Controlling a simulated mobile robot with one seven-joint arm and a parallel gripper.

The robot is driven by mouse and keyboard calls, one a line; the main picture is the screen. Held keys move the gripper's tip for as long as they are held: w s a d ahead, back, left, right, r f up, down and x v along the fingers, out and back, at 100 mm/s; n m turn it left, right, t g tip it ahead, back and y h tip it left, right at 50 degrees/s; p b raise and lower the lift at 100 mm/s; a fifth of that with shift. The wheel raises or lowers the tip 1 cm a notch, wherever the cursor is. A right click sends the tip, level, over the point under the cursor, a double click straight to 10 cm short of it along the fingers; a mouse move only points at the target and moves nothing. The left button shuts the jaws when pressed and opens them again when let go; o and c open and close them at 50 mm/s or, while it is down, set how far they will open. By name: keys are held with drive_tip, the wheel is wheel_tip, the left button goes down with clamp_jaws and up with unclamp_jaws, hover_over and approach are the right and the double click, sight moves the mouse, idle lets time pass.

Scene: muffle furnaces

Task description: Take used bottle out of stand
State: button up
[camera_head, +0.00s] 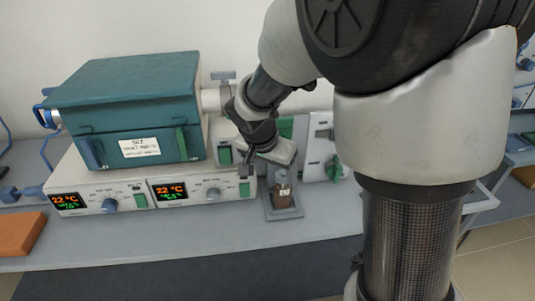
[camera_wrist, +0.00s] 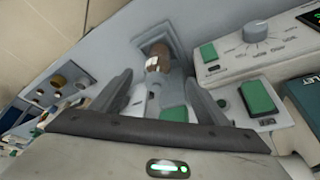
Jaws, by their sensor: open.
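A small brown bottle with a pale label (camera_head: 282,191) stands upright in a grey stand (camera_head: 291,213) on the bench, right of the furnace. In the wrist view the bottle (camera_wrist: 154,63) shows near the top middle, with the dark opening of the stand's frame (camera_wrist: 160,29) behind it. My gripper (camera_head: 262,170) is above and to the left of the bottle in the head view. In the wrist view my gripper (camera_wrist: 160,80) is open, one finger on each side of the bottle's line. It holds nothing. Whether the fingertips reach around the bottle I cannot tell.
A teal muffle furnace (camera_head: 130,110) sits on a white control unit (camera_head: 125,200) with displays, left of the stand. An orange-brown block (camera_head: 20,233) lies at far left. The bench front (camera_head: 180,245) is clear.

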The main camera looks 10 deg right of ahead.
sight(279, 185)
drive_tip(key=x, duration=0.5)
drive_tip(key=shift+b, duration=0.4)
drive_tip(key=shift+w+d+b+x, duration=0.15)
drive_tip(key=shift+b+x, duration=0.1)
drive_tip(key=shift+x, duration=1.25)
drive_tip(key=shift+w+d+b+x, duration=0.15)
drive_tip(key=shift+b+x, duration=0.1)
drive_tip(key=shift+x, duration=1.25)
drive_tip(key=shift+s+r, duration=0.1)
drive_tip(key=shift+r, duration=0.05)
drive_tip(key=c, duration=1.4)
